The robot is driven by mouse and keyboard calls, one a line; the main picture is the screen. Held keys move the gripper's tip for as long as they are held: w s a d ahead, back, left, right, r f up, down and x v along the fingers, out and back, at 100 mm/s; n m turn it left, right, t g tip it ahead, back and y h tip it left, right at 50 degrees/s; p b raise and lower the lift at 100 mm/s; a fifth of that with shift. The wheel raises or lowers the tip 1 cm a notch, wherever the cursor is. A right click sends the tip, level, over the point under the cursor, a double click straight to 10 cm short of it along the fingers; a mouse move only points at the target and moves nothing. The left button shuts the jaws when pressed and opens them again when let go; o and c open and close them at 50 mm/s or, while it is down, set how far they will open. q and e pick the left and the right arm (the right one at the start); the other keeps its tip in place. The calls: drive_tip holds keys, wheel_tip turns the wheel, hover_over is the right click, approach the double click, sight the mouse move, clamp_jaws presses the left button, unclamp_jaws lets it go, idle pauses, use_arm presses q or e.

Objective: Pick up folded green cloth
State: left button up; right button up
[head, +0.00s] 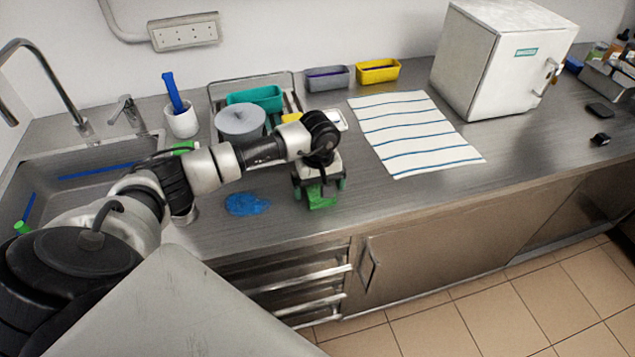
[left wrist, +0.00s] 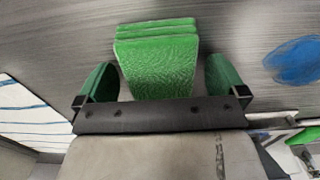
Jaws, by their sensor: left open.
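The folded green cloth (head: 321,199) lies on the steel counter near its front edge, below my left gripper (head: 320,188) in the head view. In the left wrist view the folded green cloth (left wrist: 157,58) shows as a layered stack between the two green fingers of my left gripper (left wrist: 160,82). The fingers are apart, one on each side of the cloth, with a gap to each side. Part of the cloth is hidden behind the gripper body. I cannot tell whether the fingertips touch the counter. My right gripper is not in view.
A blue cloth (head: 247,204) lies left of the green one. A striped towel (head: 414,132) is spread to the right. A white box-shaped appliance (head: 497,60) stands at the back right. The sink (head: 75,175) is at left.

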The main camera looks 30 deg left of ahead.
use_arm(q)
drive_tip(key=shift+f, duration=0.15)
drive_tip(key=shift+c, duration=0.2)
drive_tip(key=c, duration=0.9)
drive_tip(key=shift+r+b, duration=0.3)
drive_tip(key=shift+r, duration=0.25)
drive_tip(key=r+b, duration=0.1)
drive_tip(key=d+r, duration=0.1)
drive_tip(key=r, duration=0.1)
drive_tip(key=shift+w+d+r+b, duration=0.1)
drive_tip(key=shift+d+r+b, duration=0.1)
drive_tip(key=shift+r+b, duration=0.15)
drive_tip(key=shift+c, duration=0.2)
drive_tip(key=d+r+b, duration=0.2)
drive_tip(key=d+r, duration=0.4)
drive_tip(key=d, duration=0.4)
drive_tip(key=shift+w+d+r+b, duration=0.15)
drive_tip(key=shift+w+b, duration=0.1)
drive_tip(key=shift+b, duration=0.15)
